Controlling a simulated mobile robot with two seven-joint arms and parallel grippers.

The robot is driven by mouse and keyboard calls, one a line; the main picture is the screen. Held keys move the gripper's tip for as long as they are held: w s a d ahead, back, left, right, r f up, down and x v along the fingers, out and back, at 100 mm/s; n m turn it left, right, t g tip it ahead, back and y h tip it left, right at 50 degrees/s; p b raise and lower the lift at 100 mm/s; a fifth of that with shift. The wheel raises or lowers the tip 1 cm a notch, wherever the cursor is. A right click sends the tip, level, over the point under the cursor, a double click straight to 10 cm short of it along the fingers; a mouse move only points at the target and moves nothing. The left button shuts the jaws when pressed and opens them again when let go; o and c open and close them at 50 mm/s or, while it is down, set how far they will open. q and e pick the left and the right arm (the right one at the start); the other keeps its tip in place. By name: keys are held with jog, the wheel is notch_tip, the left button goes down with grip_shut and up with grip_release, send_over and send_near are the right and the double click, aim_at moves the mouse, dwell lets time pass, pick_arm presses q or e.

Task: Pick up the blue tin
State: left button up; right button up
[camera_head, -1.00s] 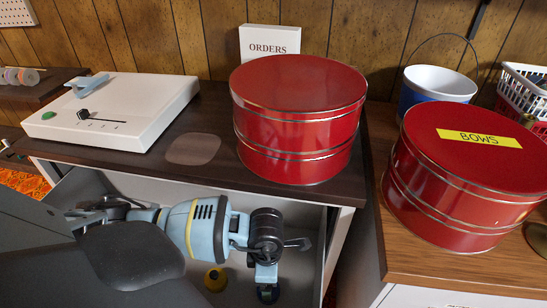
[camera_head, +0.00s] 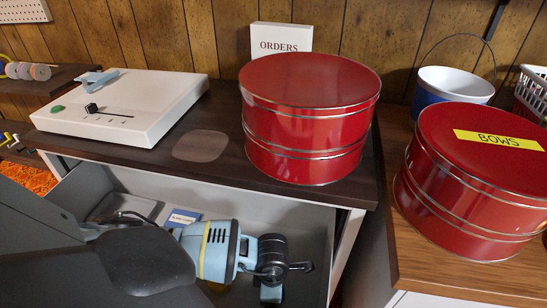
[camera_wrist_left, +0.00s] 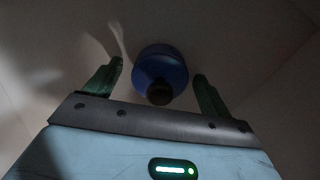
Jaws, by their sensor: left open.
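A round blue tin (camera_wrist_left: 172,62) lies on the pale drawer floor in the left wrist view, with a dark round part (camera_wrist_left: 159,93) on its near side. My left gripper (camera_wrist_left: 157,70) is open, with one dark green finger on each side of the tin. I cannot tell whether the fingers touch it. In the head view my left gripper (camera_head: 270,294) reaches down into the open drawer at the bottom edge. My right gripper is not in view.
The open drawer (camera_head: 318,245) holds a grey flat item (camera_head: 135,206) and a blue-and-white labelled item (camera_head: 183,217). Two large red tins, one plain (camera_head: 308,118) and one labelled BOWS (camera_head: 480,180), stand above and right. A white control box (camera_head: 125,105) sits on the dark top.

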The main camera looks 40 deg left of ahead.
pick_arm(q)
jog(key=c, duration=1.1)
notch_tip(320, 180, up, 10)
jog(key=p, duration=0.2)
jog(key=shift+r+p, duration=0.1)
jog(key=shift+p, duration=0.2)
